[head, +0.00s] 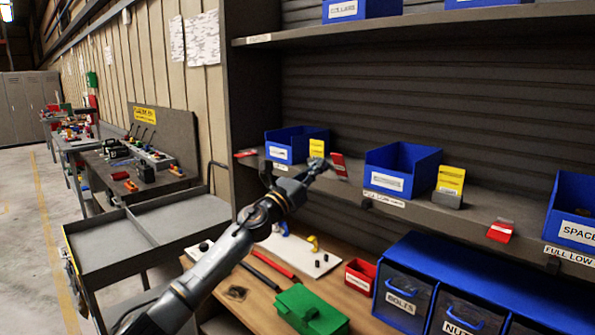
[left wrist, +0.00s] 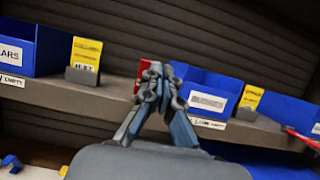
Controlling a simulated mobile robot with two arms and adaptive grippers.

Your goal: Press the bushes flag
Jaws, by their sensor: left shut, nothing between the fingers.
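A red flag (head: 338,164) stands raised on the shelf edge, just left of the middle blue bin (head: 385,182). That bin's label is too blurred to read, so I cannot confirm that this is the bushes flag. My left gripper (head: 320,166) is shut and empty just left of the flag in the head view. In the left wrist view the shut fingers (left wrist: 159,78) partly cover the red flag (left wrist: 144,72); I cannot tell whether they touch it. My right gripper is not in view.
Other red flags lie low at the left (head: 246,153) and right (head: 500,231) of the shelf. Yellow cards (head: 450,181) stand beside bins. Below are a green box (head: 311,310) on the bench and blue drawers (head: 402,300). A grey cart (head: 120,245) stands left.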

